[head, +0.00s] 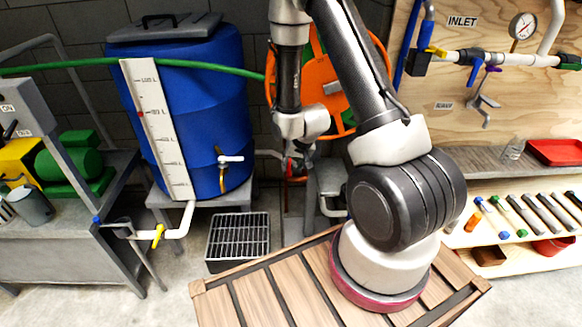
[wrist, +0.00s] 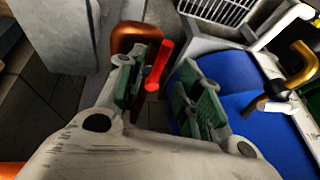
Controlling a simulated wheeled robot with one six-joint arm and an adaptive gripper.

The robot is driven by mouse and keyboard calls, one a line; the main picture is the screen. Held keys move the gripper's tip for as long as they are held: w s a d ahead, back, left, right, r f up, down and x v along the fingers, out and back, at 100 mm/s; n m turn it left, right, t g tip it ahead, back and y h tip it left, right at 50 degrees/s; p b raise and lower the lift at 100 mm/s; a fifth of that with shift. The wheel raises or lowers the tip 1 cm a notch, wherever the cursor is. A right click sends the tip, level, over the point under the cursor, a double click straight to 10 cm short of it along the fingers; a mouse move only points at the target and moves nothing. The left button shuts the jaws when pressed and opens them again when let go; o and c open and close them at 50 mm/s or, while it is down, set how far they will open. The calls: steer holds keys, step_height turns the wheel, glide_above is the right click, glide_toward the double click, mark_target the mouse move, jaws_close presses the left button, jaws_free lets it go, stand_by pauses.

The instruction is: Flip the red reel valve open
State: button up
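The red reel valve handle (wrist: 160,64) is a slim red lever standing up beside an orange-brown fitting (wrist: 138,36) in the wrist view. My gripper (wrist: 168,82) is open, with its green-padded fingers on either side of the lever. The lever is nearer the left finger; I cannot tell whether they touch. In the head view a small bit of red (head: 290,168) shows just below my wrist, in front of the orange hose reel (head: 377,70). My fingers are mostly hidden there by the wrist.
A blue tank (head: 215,120) with a tap stands left of the reel. A floor grate (head: 238,236) lies below it. A green hose (head: 80,66) crosses to the reel. A slatted wooden top (head: 262,290) is in front.

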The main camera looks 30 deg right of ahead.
steer(key=v, duration=0.8)
steer(key=shift+s+r, duration=0.15)
steer(key=shift+r, duration=0.2)
